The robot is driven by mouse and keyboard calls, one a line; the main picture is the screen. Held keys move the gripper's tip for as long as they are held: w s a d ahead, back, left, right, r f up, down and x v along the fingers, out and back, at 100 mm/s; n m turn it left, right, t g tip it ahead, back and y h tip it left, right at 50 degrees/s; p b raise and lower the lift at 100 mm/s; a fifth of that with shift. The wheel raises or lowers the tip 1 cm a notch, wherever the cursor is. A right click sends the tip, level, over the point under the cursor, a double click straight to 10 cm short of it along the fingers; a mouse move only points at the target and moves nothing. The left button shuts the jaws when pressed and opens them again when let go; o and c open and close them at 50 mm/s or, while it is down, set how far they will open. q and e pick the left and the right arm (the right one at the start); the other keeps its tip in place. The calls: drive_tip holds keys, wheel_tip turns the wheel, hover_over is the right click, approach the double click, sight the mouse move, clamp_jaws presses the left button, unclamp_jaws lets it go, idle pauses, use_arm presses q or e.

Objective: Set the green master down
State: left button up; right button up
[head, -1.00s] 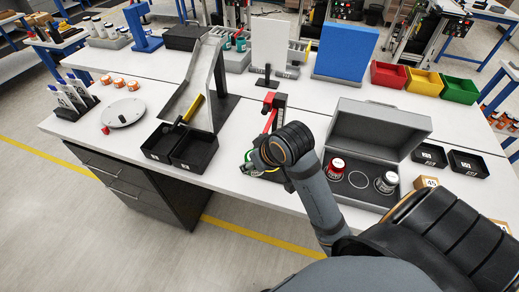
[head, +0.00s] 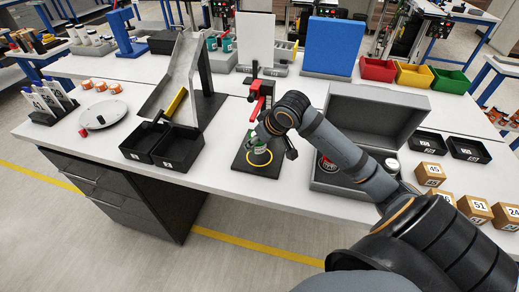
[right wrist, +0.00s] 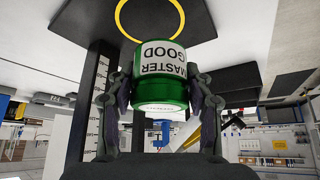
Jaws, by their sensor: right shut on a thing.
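The green master (right wrist: 160,90), a green-and-white cylinder labelled "MASTER GOOD", is between the fingers of my right gripper (right wrist: 158,82), which is shut on it. The right wrist view shows it upside down. In the head view my right gripper (head: 258,140) is over the black base plate (head: 241,161) of the red-and-black gauge stand (head: 256,92). A yellow ring (head: 259,159) marks the plate; it also shows in the right wrist view (right wrist: 121,12), just beyond the master. I cannot tell whether the master touches the plate. My left gripper is not in view.
An open grey case (head: 375,112) stands right of the stand, with a red-topped master (head: 328,164) in it, partly behind my arm. Two black bins (head: 178,149) and a chute (head: 185,72) stand left. Numbered boxes (head: 430,174) lie at the right.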

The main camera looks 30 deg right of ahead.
sight(259, 149)
drive_tip(key=shift+w+d+f, duration=0.3)
drive_tip(key=shift+w+f, duration=0.05)
drive_tip(key=shift+f, duration=0.2)
drive_tip(key=shift+d+f, duration=0.1)
drive_tip(key=shift+f, duration=0.05)
drive_tip(key=f, duration=0.3)
drive_tip(key=shift+w+d+f, duration=0.25)
drive_tip(key=shift+f, duration=0.15)
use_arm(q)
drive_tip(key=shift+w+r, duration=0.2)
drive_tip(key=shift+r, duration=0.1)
use_arm(e)
drive_tip(key=shift+f, duration=0.1)
drive_tip(key=o, duration=1.3)
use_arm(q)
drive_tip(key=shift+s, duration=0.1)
use_arm(e)
drive_tip(key=shift+o, duration=0.2)
